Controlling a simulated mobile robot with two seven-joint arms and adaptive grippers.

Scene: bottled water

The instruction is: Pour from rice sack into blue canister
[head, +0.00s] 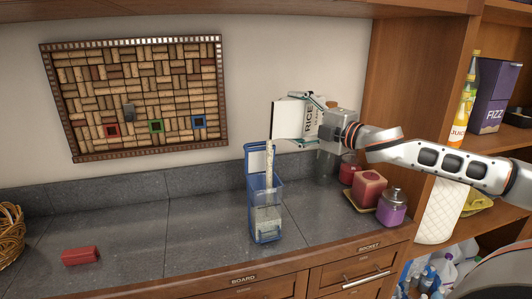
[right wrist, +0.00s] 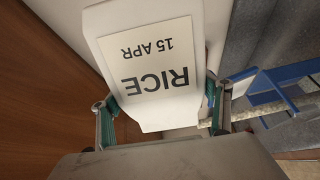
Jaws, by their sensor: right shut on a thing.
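The white rice sack (head: 288,119), labelled RICE, is tipped on its side above the counter. My right gripper (head: 308,121) is shut on it; in the right wrist view its fingers (right wrist: 162,108) flank the sack (right wrist: 150,62). A pale stream of rice (head: 268,165) falls from the sack's left end into the blue canister (head: 279,208). The canister stands upright on the counter with its lid raised at the back, and rice lies in its lower part. In the right wrist view the canister (right wrist: 268,85) shows at the right beside the stream (right wrist: 262,112). My left gripper is out of view.
Red and purple jars (head: 391,207) stand on the counter to the right, below my right arm. A red block (head: 80,255) and a wicker basket (head: 10,232) are at the left. The counter between the block and canister is clear. A cork board (head: 140,95) hangs behind.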

